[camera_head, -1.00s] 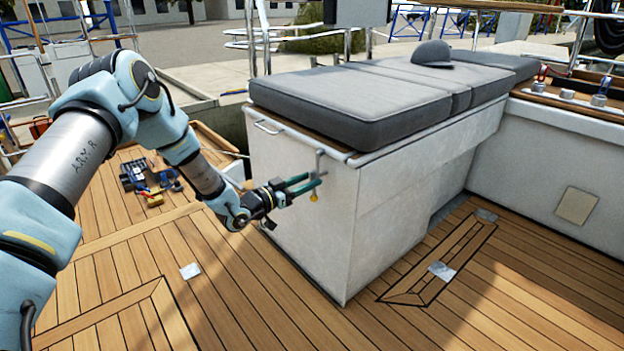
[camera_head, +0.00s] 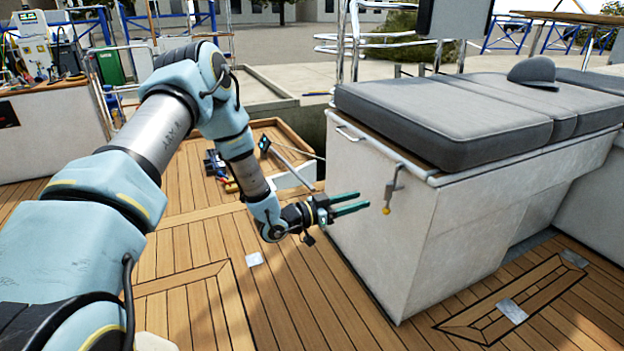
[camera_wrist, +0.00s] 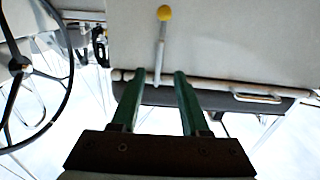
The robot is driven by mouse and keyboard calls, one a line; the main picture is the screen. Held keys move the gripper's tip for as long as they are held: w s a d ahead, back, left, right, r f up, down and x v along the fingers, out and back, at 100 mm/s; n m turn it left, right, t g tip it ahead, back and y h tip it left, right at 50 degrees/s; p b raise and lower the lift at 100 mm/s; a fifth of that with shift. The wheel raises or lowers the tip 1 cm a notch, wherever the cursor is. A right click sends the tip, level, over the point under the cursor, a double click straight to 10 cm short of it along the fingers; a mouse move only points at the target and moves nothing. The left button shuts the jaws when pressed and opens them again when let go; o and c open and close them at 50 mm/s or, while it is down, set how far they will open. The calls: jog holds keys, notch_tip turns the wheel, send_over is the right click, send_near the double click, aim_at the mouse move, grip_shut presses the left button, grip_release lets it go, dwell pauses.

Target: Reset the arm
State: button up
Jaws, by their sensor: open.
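My arm reaches out from the left in the head view, bent at its elbow. My gripper (camera_head: 349,203) is open and empty, its two green fingers pointing right toward the white end wall of the cushioned bench (camera_head: 440,233). The fingertips are apart from a small metal lever with a yellow knob (camera_head: 387,208) on that wall. In the wrist view the green fingers (camera_wrist: 164,92) are spread, and the yellow-knobbed lever (camera_wrist: 162,45) shows beyond and between them.
Grey cushions (camera_head: 445,115) and a grey cap (camera_head: 533,72) lie on the bench. Tools (camera_head: 219,170) lie on the teak deck (camera_head: 290,310) behind my arm. A steering wheel (camera_wrist: 35,75) shows at the left of the wrist view. Open deck lies in front of the bench.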

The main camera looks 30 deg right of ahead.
jog(key=shift+w, duration=0.1)
jog(key=w+a+r+n+t+y, duration=0.25)
jog(key=w+a+y, duration=0.35)
jog(key=a, duration=0.4)
jog(key=w+a+r+n+t+y, duration=0.2)
jog(key=w+a+n+t+y, duration=0.2)
jog(key=w+a, duration=0.55)
jog(key=s+a+r+n+y, duration=0.3)
jog(key=a, duration=0.8)
jog(key=s+a+r+n+y, duration=0.2)
jog(key=s+a+n+y, duration=0.15)
jog(key=a, duration=0.75)
jog(key=s+a+r+n+g+y+p, duration=0.1)
jog(key=s+a+r+n+g, duration=0.1)
jog(key=s+a, duration=0.3)
jog(key=s+a+r+n+g, duration=0.2)
jog(key=s, duration=0.6)
notch_tip(320, 180, up, 27)
jog(key=p, duration=2.7)
jog(key=shift+w+a+r, duration=0.15)
jog(key=shift+w, duration=0.25)
